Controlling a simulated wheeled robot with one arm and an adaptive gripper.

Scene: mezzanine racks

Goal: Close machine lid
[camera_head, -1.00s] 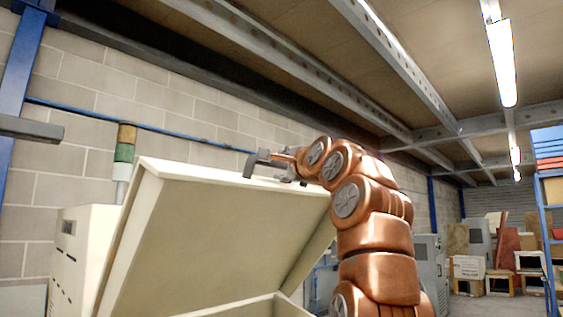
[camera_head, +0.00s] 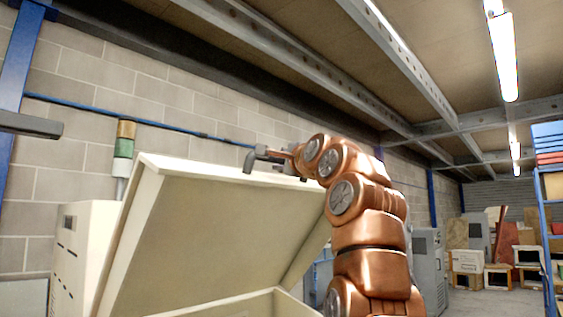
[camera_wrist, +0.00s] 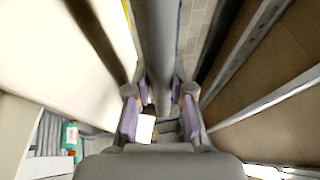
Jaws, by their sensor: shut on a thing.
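The machine lid (camera_head: 225,225) is a large cream panel, raised and tilted open above the cream machine body (camera_head: 270,303) in the head view. A grey handle (camera_head: 249,162) lies along its upper edge. My gripper (camera_head: 283,160) is at this handle, partly hidden by my copper-coloured arm in the head view. In the wrist view the fingers of my gripper (camera_wrist: 161,108) have purple pads on both sides of a grey bar (camera_wrist: 155,50), which looks like the handle. The gripper is shut on it. The pale lid (camera_wrist: 50,50) fills the left of the wrist view.
A signal tower (camera_head: 124,147) and a pale cabinet (camera_head: 85,255) stand left of the lid, before a block wall. Steel beams and lamps (camera_head: 503,60) run overhead. Boxes (camera_head: 467,262) and a blue rack (camera_head: 545,215) stand at the far right.

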